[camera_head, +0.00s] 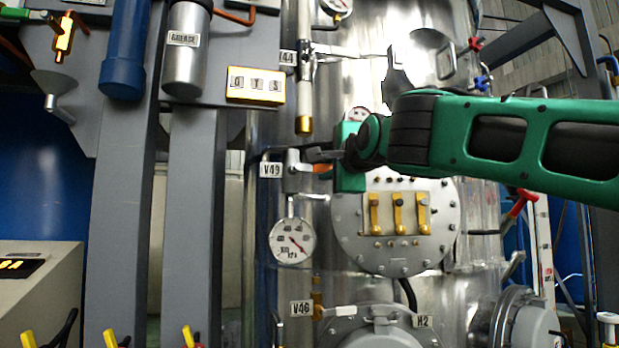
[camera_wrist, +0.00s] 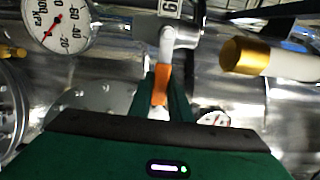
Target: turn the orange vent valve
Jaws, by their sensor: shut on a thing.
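The orange vent valve handle (camera_wrist: 161,84) shows in the wrist view, hanging from a grey metal valve body (camera_wrist: 172,40). In the head view a bit of the orange handle (camera_head: 322,169) shows beside the valve body (camera_head: 292,172), next to the V49 tag (camera_head: 270,170). My gripper (camera_wrist: 163,100) is shut on the orange handle, with one finger on each side of it. In the head view my green arm reaches in from the right, and my gripper (camera_head: 326,156) covers much of the handle.
A pressure gauge (camera_head: 292,240) hangs just below the valve; a gauge also shows in the wrist view (camera_wrist: 58,22). A gold-tipped white tube (camera_head: 304,100) is close above. A round flange with yellow clamps (camera_head: 398,215) is to the right. Grey posts (camera_head: 187,220) stand left.

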